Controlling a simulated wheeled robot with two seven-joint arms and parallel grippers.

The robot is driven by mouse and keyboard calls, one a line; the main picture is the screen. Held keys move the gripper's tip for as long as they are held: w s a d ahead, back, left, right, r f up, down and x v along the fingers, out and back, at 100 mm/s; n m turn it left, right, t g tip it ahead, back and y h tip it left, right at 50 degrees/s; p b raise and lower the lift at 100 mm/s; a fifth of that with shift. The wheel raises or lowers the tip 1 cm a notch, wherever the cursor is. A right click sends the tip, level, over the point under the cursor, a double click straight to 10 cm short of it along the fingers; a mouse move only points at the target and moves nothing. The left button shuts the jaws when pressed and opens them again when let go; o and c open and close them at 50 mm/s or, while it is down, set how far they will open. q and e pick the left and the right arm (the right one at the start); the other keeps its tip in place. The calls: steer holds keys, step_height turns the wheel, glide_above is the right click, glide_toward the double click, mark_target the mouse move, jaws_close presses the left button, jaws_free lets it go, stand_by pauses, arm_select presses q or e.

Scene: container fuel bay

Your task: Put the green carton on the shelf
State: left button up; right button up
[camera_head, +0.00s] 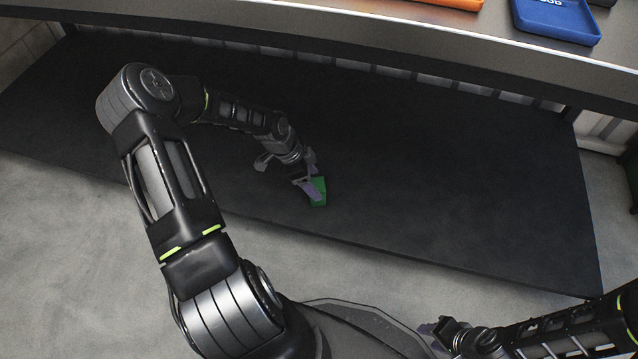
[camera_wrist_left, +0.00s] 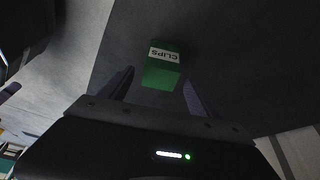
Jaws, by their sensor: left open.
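The green carton (camera_head: 319,190) is small and sits on the black lower surface (camera_head: 450,180). In the left wrist view the carton (camera_wrist_left: 161,75) shows a white label reading "CLIPS". My left gripper (camera_head: 311,190) is at the carton and partly covers it in the head view. In the left wrist view its two fingers (camera_wrist_left: 155,88) are apart, one toward each side of the carton, with gaps visible. My right gripper (camera_head: 437,335) is at the lower right of the head view, away from the carton; its fingers are too unclear to read. A grey upper shelf (camera_head: 380,28) runs along the top.
An orange tray (camera_head: 455,3) and a blue tray (camera_head: 556,20) stand on the upper shelf at the right. Its front edge overhangs the back of the black surface. The black surface is clear around the carton. Grey floor (camera_head: 60,240) lies in front.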

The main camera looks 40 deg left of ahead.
arm_select(q)
steer(key=p+v, duration=0.1)
steer(key=v, duration=0.5)
steer(key=shift+p, duration=0.4)
arm_select(e)
steer(key=r, duration=0.2)
steer(key=shift+s+r, duration=0.25)
steer(key=shift+r, duration=0.15)
